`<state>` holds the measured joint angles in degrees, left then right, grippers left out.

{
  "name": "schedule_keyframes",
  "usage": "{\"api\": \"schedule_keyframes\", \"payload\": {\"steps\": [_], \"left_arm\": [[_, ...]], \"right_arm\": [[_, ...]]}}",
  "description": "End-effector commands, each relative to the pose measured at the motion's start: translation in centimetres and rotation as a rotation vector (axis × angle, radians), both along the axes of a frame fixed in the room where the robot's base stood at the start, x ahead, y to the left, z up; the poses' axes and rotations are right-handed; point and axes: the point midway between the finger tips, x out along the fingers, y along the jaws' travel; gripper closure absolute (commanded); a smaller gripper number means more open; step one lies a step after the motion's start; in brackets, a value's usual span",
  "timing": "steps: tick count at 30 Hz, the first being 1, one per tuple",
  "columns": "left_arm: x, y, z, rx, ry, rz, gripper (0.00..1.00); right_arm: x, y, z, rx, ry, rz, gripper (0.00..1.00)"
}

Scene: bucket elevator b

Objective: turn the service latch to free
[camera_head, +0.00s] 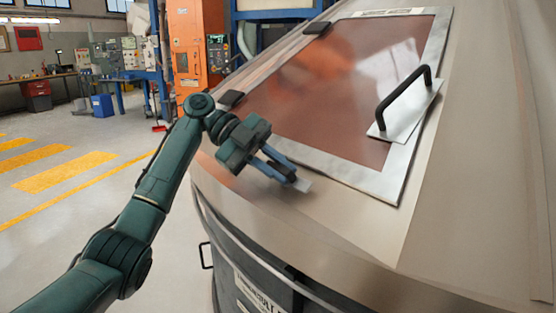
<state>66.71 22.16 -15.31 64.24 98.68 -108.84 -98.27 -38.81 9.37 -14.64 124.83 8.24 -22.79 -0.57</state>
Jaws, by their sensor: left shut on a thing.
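My left gripper (290,176) comes in from the left over the sloped metal housing (340,222). Its fingers are closed on a small part at the lower left edge of the hatch, which I take to be the service latch (304,185). Only a small pale grey tip of it shows past the fingertips. The rest is hidden by the fingers, so I cannot tell which way it is turned. The hatch (320,85) has a reddish-brown window in a pale metal frame and lies flat on the housing. My right gripper is not in view.
A black bar handle (405,95) on a pale plate stands up from the hatch's right side. Below the housing is a dark labelled front (255,285). Open floor with yellow stripes (65,172) lies at left.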

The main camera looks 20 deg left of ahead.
Motion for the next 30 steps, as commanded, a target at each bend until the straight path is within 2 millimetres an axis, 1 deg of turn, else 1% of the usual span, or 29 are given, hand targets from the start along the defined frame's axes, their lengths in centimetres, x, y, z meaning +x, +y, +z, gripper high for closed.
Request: {"api": "schedule_keyframes", "payload": {"steps": [4,19,20,27,30], "left_arm": [[0.01,-0.03,0.06,0.019,-0.011,-0.027,1.00],[0.01,-0.04,-0.12,0.029,-0.017,-0.040,1.00],[0.01,-0.04,-0.12,0.029,-0.017,-0.040,0.84],[0.01,-0.02,-0.10,0.027,-0.016,-0.039,0.64],[0.01,-0.03,-0.09,0.026,-0.016,-0.040,0.64]], "right_arm": [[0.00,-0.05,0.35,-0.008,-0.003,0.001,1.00],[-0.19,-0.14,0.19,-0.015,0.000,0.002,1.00],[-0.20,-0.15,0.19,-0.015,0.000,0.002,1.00],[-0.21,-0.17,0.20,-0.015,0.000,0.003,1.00],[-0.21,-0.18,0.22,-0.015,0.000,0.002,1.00]]}}
